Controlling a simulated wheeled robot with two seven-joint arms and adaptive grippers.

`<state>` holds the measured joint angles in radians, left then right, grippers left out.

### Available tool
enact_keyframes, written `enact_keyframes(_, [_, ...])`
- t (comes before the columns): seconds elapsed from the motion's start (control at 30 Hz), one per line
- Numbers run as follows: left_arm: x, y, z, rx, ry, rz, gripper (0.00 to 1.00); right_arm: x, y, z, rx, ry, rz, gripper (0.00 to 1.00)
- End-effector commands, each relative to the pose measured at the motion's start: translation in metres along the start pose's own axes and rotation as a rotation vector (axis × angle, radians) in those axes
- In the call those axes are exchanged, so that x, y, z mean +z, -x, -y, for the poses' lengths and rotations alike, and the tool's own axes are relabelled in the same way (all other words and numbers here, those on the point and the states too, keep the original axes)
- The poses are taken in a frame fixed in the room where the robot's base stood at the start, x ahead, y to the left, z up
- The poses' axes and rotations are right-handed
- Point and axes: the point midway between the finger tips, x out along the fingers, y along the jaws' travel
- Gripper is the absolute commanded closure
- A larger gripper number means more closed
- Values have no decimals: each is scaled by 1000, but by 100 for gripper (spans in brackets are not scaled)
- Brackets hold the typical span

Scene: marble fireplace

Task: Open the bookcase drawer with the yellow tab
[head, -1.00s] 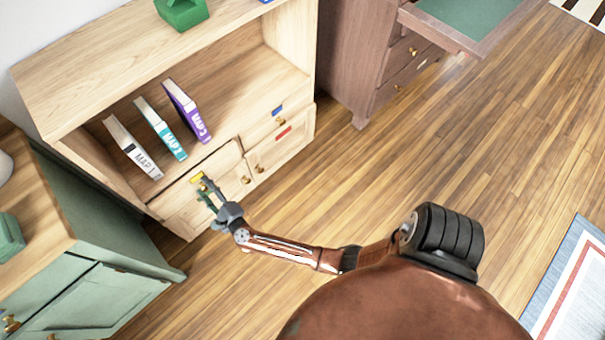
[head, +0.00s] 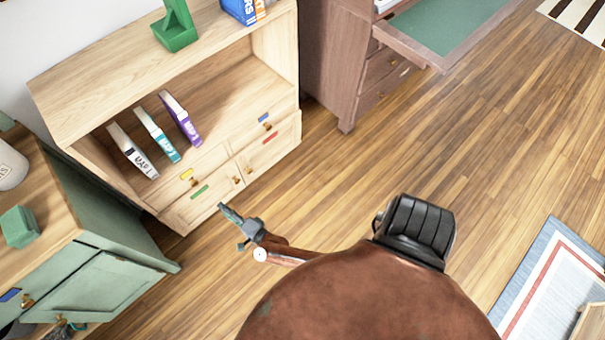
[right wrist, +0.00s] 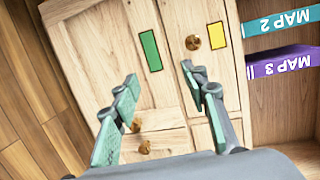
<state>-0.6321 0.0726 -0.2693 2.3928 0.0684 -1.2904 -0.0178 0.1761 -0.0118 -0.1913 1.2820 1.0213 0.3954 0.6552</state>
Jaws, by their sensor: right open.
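The light wood bookcase (head: 110,92) stands at the upper left. Its left drawer (head: 212,164) carries a yellow tab (head: 187,175) and a round brass knob (head: 194,183). The drawer front looks about flush; I cannot tell if a small gap remains. In the right wrist view the yellow tab (right wrist: 217,37) and knob (right wrist: 192,42) show beyond the fingers. My right gripper (head: 231,222) is open and empty, in front of the bookcase, apart from the knob. A small dark part at the lower left edge looks like my left gripper (head: 66,329); its fingers are unclear.
Below the drawer is a door with a green tab (head: 199,191). Blue (head: 264,118) and red (head: 270,138) tabs sit to the right. Books (head: 157,136) stand on the shelf. A green cabinet (head: 115,285) is at left, a desk (head: 345,70) at right. Floor in front is clear.

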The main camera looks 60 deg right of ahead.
Motion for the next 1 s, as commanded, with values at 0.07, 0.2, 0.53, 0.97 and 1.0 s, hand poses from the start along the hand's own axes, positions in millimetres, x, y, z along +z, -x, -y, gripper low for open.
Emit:
enact_keyframes(0.07, [-7, 14, -2, -1, -2, -15, 60, -4, 11, -2, 28, 68, 18, 59])
enact_keyframes(0.2, [-14, 29, -3, -2, -4, -31, 60, -9, 32, -19, 84, 187, 56, 59])
enact_keyframes(0.53, [-28, 60, -7, -3, -9, -61, 60, -24, 80, -56, 207, 425, 145, 59])
enact_keyframes(0.97, [-43, 95, -11, -5, -13, -92, 60, -45, 148, -99, 354, 678, 267, 59])
enact_keyframes(1.0, [-44, 98, -12, -5, -14, -95, 60, -48, 154, -102, 367, 699, 279, 59])
